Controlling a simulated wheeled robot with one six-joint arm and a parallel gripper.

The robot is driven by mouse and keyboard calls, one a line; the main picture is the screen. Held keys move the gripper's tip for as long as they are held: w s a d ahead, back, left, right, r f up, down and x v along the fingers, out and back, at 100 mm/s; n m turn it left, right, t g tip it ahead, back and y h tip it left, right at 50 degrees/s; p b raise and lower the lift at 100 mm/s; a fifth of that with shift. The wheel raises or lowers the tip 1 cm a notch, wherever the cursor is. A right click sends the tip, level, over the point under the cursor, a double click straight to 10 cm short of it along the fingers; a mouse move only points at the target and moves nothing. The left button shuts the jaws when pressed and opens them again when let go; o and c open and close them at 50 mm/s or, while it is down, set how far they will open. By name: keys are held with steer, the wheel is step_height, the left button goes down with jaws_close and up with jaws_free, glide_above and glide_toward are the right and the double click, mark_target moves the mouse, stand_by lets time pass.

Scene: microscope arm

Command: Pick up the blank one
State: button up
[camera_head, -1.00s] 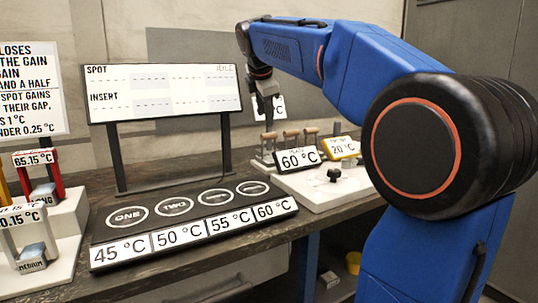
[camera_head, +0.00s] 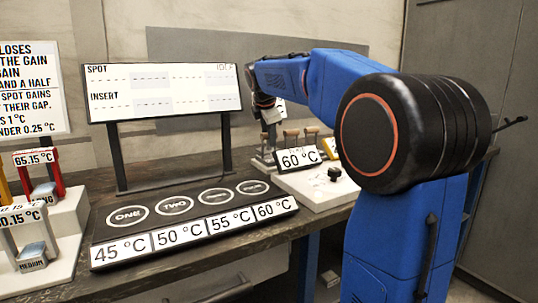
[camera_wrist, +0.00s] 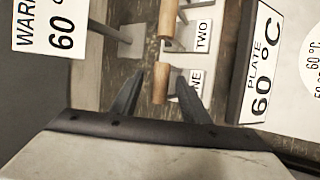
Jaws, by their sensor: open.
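Several wooden-handled tools stand in a row on the far right of the bench; two handles (camera_head: 291,134) (camera_head: 311,131) show in the head view. In the wrist view one wooden handle (camera_wrist: 161,84) is beside a tag reading "ONE" (camera_wrist: 195,86), and another (camera_wrist: 171,22) is beside a tag reading "TWO" (camera_wrist: 201,37). I cannot tell which one is blank. My gripper (camera_wrist: 158,84) is open, its fingertips on either side of the handle near "ONE" in the picture; I cannot tell how far ahead that handle is. In the head view the gripper is partly hidden by the handles and arm.
A "PLATE 60 °C" sign (camera_wrist: 258,70) stands right of the handles in the wrist view; a "60 °C" card (camera_wrist: 48,28) is at upper left. A black four-spot plate (camera_head: 112,238) and a display board (camera_head: 165,92) are left of the handles in the head view.

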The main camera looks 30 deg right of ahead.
steer(key=shift+x, duration=0.75)
jaws_close()
stand_by(0.9)
